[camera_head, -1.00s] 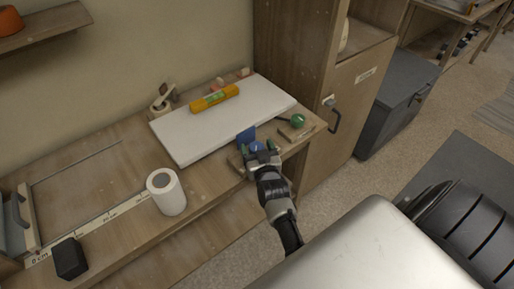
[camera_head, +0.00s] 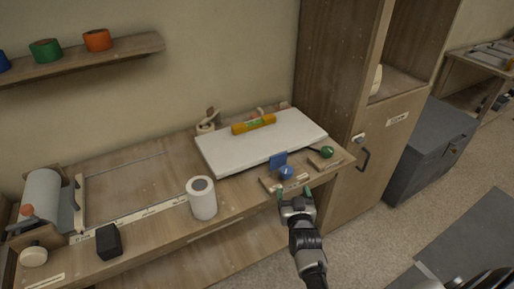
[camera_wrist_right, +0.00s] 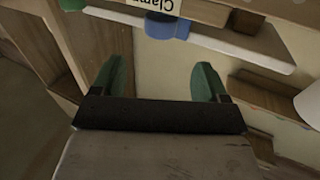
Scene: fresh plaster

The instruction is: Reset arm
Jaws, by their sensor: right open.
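My right gripper (camera_head: 295,196) is in front of the workbench's front edge, just below a blue-handled tool (camera_head: 286,172) that rests on a small wooden holder. In the right wrist view my right gripper (camera_wrist_right: 158,82) is open, with its two green fingertips apart and nothing between them. The blue tool handle (camera_wrist_right: 166,27) shows beyond the fingertips there, apart from them, beside a label. My left gripper is not in view.
The workbench holds a white board (camera_head: 240,155) with a yellow tube (camera_head: 254,124), a white roll (camera_head: 202,199), a black block (camera_head: 109,241) and a green-handled tool (camera_head: 326,152). A wooden cabinet (camera_head: 375,150) stands to the right. Open floor (camera_head: 395,225) lies in front.

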